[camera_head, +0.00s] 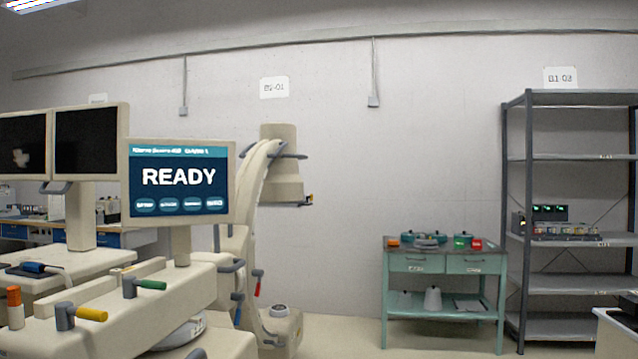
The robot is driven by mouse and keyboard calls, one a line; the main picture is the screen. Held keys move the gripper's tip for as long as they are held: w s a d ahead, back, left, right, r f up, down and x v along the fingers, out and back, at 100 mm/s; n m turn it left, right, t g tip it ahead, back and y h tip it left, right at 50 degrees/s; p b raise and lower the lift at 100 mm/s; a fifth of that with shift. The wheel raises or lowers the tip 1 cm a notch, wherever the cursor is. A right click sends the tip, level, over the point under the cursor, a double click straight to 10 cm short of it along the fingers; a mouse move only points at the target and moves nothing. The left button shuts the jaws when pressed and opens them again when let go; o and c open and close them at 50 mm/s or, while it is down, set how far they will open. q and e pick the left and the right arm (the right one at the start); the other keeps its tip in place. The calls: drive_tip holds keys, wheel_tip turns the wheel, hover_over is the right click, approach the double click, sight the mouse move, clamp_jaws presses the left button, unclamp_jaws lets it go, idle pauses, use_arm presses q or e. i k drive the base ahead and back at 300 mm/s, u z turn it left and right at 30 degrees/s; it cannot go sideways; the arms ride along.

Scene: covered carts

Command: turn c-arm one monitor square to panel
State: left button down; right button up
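A beige monitor (179,181) with a lit blue "READY" screen stands on a short post above a beige console with coloured handles (160,305). Its face is turned slightly off square in the view. The C-arm (262,190), a beige curved arm on a wheeled base, stands behind and right of it and is partly hidden by it. Two dark monitors (91,138) stand side by side on a second beige cart at the left. I cannot tell from a label which unit is number one. Neither of my grippers shows.
A grey metal shelf rack (568,283) is at the right, with a white-topped surface (616,330) at the lower right edge. Floor between C-arm and green table is clear.

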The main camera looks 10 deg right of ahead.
sight(181, 185)
drive_tip(key=z, duration=1.45)
drive_tip(key=i, duration=1.55)
drive_tip(key=u, duration=0.75)
drive_tip(key=i, duration=1.65)
drive_tip(key=u, duration=1.3)
